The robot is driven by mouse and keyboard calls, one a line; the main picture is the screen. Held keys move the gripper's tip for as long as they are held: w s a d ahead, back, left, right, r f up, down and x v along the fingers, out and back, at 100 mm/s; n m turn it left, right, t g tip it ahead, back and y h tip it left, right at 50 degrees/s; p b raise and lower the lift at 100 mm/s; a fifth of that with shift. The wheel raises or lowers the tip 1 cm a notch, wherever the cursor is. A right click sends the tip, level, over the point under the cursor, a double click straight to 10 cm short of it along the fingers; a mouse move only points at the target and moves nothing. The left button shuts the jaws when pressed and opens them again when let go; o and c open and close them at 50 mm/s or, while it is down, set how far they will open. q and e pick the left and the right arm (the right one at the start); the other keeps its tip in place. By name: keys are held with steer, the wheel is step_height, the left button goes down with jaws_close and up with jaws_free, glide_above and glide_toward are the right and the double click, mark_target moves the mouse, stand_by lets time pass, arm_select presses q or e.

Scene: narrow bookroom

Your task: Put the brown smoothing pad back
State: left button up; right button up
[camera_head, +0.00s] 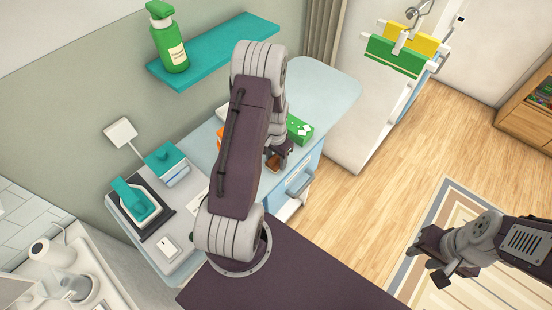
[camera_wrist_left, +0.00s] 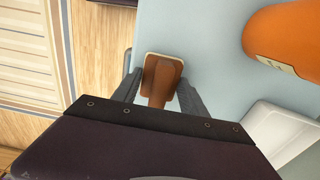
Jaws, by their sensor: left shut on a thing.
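The brown smoothing pad (camera_wrist_left: 162,72), with a pale edge, is between the two fingers of my left gripper (camera_wrist_left: 160,88) in the left wrist view. That gripper is shut on the pad. In the head view my left gripper (camera_head: 283,152) is over the front edge of the light blue counter, with a bit of the pad (camera_head: 272,163) showing beside it. My left arm hides much of that spot. I cannot tell whether the pad touches the counter. My right gripper (camera_head: 441,268) is at the lower right over the rug, its jaw opening unclear.
A green box (camera_head: 299,129) stands close by on the counter. An orange object (camera_wrist_left: 285,42) and a white tray (camera_wrist_left: 281,132) lie right of the pad in the wrist view. A green bottle (camera_head: 167,40) stands on the teal shelf (camera_head: 222,52).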

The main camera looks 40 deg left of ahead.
arm_select(q)
steer(key=shift+f, duration=0.1)
steer(key=o, duration=1.2)
steer(key=shift+s+d, duration=0.1)
